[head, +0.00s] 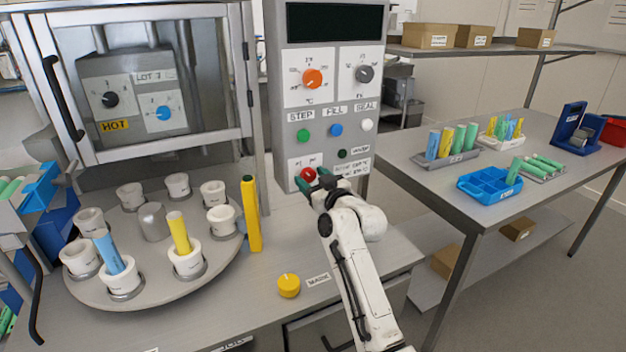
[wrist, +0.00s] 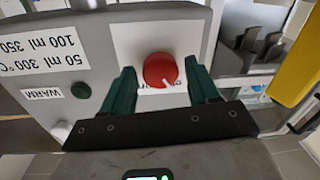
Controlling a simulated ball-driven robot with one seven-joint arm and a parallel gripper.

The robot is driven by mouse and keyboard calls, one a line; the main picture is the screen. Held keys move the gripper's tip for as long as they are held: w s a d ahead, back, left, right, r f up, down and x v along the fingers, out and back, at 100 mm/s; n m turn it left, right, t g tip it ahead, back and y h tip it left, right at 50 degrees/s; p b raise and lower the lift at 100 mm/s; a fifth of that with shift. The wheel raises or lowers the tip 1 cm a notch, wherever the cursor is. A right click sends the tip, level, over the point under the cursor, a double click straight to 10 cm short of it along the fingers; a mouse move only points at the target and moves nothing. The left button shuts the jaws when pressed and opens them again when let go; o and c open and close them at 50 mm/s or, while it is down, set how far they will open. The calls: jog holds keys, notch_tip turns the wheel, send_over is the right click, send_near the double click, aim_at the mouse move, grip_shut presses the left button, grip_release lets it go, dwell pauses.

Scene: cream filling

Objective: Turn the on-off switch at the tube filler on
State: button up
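The red rotary switch (head: 308,174) sits on a white plate low on the tube filler's grey control panel. It also shows in the wrist view (wrist: 160,70), which sees the panel upside down; a short white mark shows on the knob's lower right there. My gripper (head: 312,180) is at the panel in front of the switch. In the wrist view its green fingers (wrist: 162,88) stand on either side of the red knob, with a visible gap on each side. The gripper is open and holds nothing. The lettering beside the knob is partly hidden.
Above the switch are green (head: 303,136), blue (head: 336,130) and white (head: 367,125) buttons, and orange (head: 312,79) and grey (head: 364,74) knobs. A yellow post (head: 251,215) stands left, beside a turntable (head: 150,291) with cups and tubes. A yellow knob (head: 289,286) is on the bench.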

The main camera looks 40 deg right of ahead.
jog(key=c, duration=0.9)
jog(key=shift+m, duration=0.3)
jog(key=m, duration=0.5)
jog(key=shift+m, duration=0.3)
jog(key=m+p, duration=0.1)
jog(key=m, duration=0.3)
jog(key=shift+t, duration=0.3)
jog(key=shift+f+m+h+p, duration=0.1)
jog(key=shift+m+h+p, duration=0.4)
jog(key=shift+m, duration=0.5)
jog(key=o, duration=1.1)
jog(key=shift+c, duration=0.2)
